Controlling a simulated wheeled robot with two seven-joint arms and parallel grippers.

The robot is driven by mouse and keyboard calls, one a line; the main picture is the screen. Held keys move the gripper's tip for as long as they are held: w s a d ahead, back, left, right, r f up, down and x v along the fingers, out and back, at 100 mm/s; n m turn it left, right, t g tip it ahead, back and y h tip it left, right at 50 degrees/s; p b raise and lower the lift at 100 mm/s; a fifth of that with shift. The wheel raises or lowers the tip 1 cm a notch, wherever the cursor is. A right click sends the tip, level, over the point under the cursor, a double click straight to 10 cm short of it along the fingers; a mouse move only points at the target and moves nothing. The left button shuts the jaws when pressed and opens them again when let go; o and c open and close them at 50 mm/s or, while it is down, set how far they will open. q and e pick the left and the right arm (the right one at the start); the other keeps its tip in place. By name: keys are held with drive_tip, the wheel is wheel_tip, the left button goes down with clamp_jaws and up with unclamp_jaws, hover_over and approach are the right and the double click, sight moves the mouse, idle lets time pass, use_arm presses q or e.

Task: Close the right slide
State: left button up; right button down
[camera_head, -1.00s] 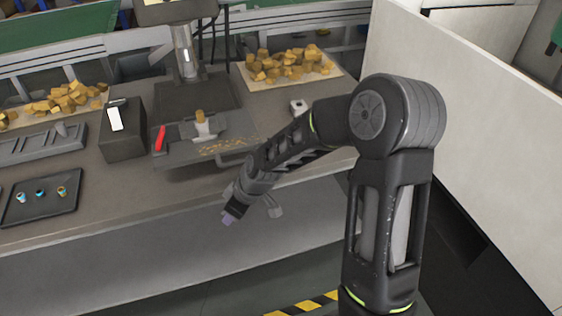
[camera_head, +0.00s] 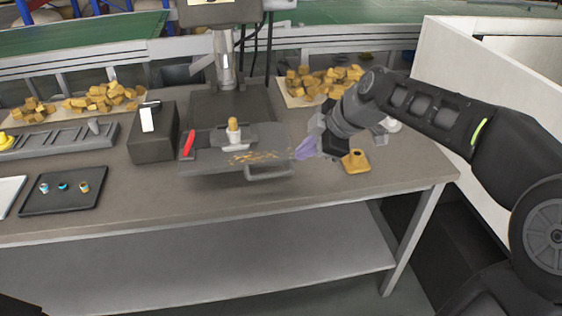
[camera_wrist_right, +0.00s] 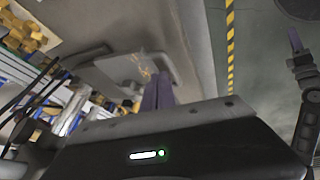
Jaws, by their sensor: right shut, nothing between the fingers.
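The grey slide plate (camera_head: 222,164) sticks out from the front of the machine on the table, with a bar handle (camera_head: 268,173) on its front right side. Tan crumbs lie on it, and a white cup-like fitting with a tan piece stands at its middle. My right gripper (camera_head: 306,148), with purple fingertips, is shut and empty beside the plate's right edge; I cannot tell whether it touches. In the right wrist view the fingers (camera_wrist_right: 158,92) point toward the plate (camera_wrist_right: 135,70). A purple fingertip of my left gripper (camera_wrist_right: 295,40) shows at the right of that view.
A dark box (camera_head: 152,140) with a white label stands left of the plate, next to a red lever. A yellow block (camera_head: 355,161) lies right of my gripper. A black tray (camera_head: 62,192) holds small coloured parts. Boards of tan chunks lie behind. The front table edge is clear.

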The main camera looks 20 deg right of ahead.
use_arm(q)
drive_tip(key=shift+w+a+f, duration=0.1)
drive_tip(key=shift+w+f, duration=0.05)
drive_tip(key=shift+w, duration=0.15)
use_arm(e)
drive_tip(key=shift+d+r, duration=0.15)
drive_tip(key=shift+r, duration=0.45)
use_arm(q)
drive_tip(key=shift+r+p, duration=0.45)
use_arm(e)
drive_tip(key=x, duration=1)
drive_tip(key=shift+w, duration=0.25)
